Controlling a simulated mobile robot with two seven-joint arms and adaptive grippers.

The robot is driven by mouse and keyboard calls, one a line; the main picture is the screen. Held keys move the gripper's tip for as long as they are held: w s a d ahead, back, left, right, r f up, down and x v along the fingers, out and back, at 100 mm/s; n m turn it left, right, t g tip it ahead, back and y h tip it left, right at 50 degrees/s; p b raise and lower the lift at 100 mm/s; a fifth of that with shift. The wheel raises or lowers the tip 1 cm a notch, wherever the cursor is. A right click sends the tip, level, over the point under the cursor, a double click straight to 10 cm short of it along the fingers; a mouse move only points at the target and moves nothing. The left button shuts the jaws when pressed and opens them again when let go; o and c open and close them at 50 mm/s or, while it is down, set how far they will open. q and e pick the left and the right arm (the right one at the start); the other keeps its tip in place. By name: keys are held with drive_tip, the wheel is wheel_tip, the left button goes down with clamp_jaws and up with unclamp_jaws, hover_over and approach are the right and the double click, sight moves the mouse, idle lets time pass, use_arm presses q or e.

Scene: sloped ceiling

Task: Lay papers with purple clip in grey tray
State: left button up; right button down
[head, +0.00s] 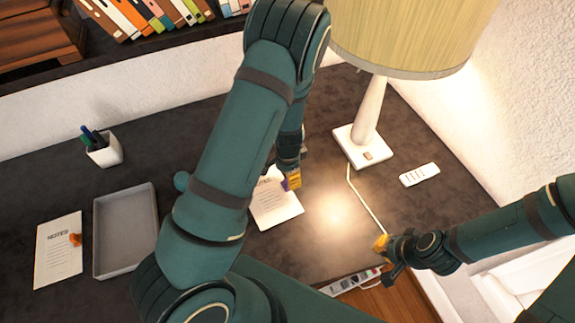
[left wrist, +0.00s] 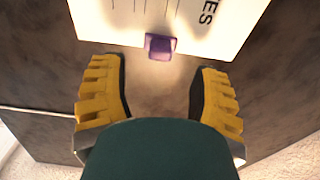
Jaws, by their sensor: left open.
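The papers (head: 275,211) with the purple clip (head: 285,185) lie on the dark desk, partly hidden behind my left arm. The white sheet (left wrist: 190,20) and its purple clip (left wrist: 160,46) also show in the left wrist view. My left gripper (head: 291,178) is at the clip's edge of the papers. In the left wrist view its yellow fingers (left wrist: 160,90) are open, with the clip just beyond the gap between them. The grey tray (head: 125,232) lies empty on the desk at left. My right gripper (head: 386,258) is over the desk's front edge; its opening is unclear.
Another notes sheet with an orange clip (head: 58,250) lies left of the tray. A white pen cup (head: 104,152) stands behind the tray. A lamp (head: 365,125), its cord and a white remote (head: 419,174) are at right. A power strip (head: 352,281) is near the front edge.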

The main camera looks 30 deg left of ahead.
sight(298, 203)
use_arm(q)
drive_tip(key=shift+f, duration=2.15)
clamp_jaws()
drive_tip(key=shift+s+d, duration=0.1)
drive_tip(key=shift+s+d+b, duration=0.15)
drive_tip(key=shift+s+d, duration=0.55)
drive_tip(key=shift+d, duration=0.25)
drive_tip(key=shift+s+d+b, duration=0.1)
drive_tip(key=shift+s+d, duration=0.6)
drive_tip(key=shift+d, duration=0.2)
drive_tip(key=shift+s+d+b, duration=0.15)
drive_tip(key=shift+s+d, duration=0.55)
drive_tip(key=shift+d, duration=0.25)
drive_tip(key=shift+c, duration=0.5)
unclamp_jaws()
drive_tip(key=shift+w, duration=0.1)
